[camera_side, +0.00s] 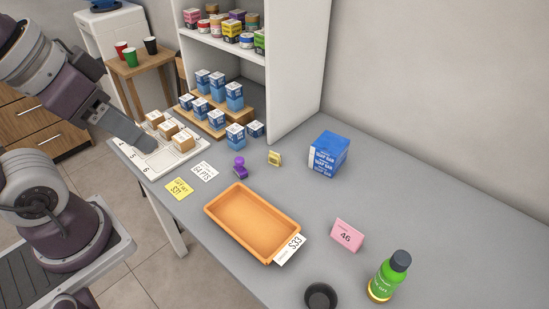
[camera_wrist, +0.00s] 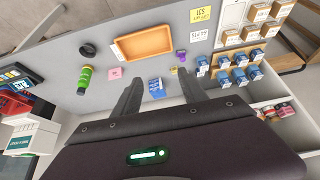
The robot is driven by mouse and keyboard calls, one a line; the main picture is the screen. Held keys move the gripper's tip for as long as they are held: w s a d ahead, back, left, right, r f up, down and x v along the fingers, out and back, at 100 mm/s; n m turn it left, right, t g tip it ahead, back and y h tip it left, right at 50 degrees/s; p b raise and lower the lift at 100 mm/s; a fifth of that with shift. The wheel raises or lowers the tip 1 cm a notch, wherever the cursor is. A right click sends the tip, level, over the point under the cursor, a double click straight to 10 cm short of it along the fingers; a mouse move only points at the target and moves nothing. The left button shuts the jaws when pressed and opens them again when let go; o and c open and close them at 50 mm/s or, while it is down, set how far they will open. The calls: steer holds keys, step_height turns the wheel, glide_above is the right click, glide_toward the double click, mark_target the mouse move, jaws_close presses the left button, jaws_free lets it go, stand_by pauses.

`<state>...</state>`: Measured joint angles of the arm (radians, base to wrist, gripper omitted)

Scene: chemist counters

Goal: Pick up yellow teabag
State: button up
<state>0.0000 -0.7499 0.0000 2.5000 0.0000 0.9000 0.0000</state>
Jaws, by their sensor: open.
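A small yellow packet, which looks like the yellow teabag (camera_side: 275,158), stands on the grey counter between the purple stamp and the blue box in the side view. In the wrist view it is a tiny yellow patch (camera_wrist: 173,71) beyond my fingers, too small to read. My gripper (camera_side: 143,146) is at the left in the side view, above the numbered white tray and well apart from the teabag. In the wrist view my gripper (camera_wrist: 160,82) shows two fingers spread apart with nothing held between them.
A purple stamp (camera_side: 240,167) and a blue box (camera_side: 328,154) flank the teabag. An orange tray (camera_side: 208,212), a pink card (camera_side: 347,235) and a green bottle (camera_side: 386,279) stand nearer. Blue boxes (camera_side: 235,97) fill a wooden stepped stand by the white shelf.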

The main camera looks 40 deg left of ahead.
steer(key=shift+o, duration=0.9)
steer(key=w+f+n+t, duration=0.1)
steer(key=w+f, duration=0.3)
steer(key=w, duration=0.7)
steer(key=w+f+n+t, duration=0.1)
steer(key=w+f, duration=0.3)
steer(key=w, duration=0.7)
steer(key=w+a+f+t+y, duration=0.1)
steer(key=w+f, duration=0.3)
steer(key=f, duration=0.3)
steer(key=w+a+f+t+y, duration=0.1)
steer(key=w+f+t, duration=0.15)
steer(key=f, duration=0.35)
glide_toward(274, 153)
steer(key=shift+w+d+f+t, duration=0.2)
steer(key=shift+w+f+t, duration=0.2)
steer(key=shift+f, duration=0.35)
steer(key=shift+w+a+f, duration=0.1)
steer(key=shift+f, duration=0.15)
steer(key=x, duration=0.6)
steer(key=shift+w+a+r, duration=0.1)
steer(key=shift+w+a, duration=0.1)
steer(key=shift+w, duration=0.3)
jaws_close()
